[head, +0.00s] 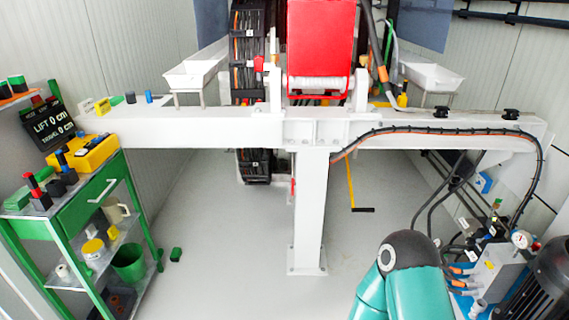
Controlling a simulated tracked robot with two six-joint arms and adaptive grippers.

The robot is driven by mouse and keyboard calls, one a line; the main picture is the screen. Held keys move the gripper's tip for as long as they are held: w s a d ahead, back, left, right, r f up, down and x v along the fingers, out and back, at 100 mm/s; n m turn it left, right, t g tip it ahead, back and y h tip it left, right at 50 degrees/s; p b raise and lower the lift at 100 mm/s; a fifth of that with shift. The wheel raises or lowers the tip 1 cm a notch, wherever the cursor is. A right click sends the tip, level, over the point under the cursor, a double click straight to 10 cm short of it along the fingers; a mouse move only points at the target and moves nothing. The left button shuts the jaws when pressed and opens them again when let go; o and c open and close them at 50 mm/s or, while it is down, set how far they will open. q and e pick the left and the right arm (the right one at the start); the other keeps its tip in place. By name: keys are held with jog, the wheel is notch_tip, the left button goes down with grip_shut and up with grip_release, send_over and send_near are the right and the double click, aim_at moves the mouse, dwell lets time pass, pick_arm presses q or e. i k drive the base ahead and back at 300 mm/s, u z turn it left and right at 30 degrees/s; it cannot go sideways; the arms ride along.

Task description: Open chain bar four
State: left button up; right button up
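A black cable chain (236,50) hangs upright behind the white beam, left of the red block. Orange and black lines run inside it, and small pale tags sit on its cross bars. Its lower part (255,167) shows under the beam. The beam hides the stretch between. The tags are too small to read, so I cannot tell which bar is number four or whether any bar is open. Neither of my grippers is in view. Only a teal link of my own arm shows at the bottom right.
A white beam (190,134) on a post (309,220) crosses in front of the chain. A red block (321,40) stands beside the chain. A green cart (85,210) with tools is at left, and a pump unit (497,268) at right. Grey floor (215,260) is mostly clear.

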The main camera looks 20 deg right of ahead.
aim_at(241, 164)
jog(key=z, duration=0.65)
jog(key=k, duration=0.15)
jog(key=z, duration=0.4)
jog(key=i, duration=2.1)
jog(key=u, duration=0.95)
jog(key=i, duration=0.55)
jog(key=z, duration=0.2)
jog(key=k, duration=0.5)
jog(key=u, duration=0.05)
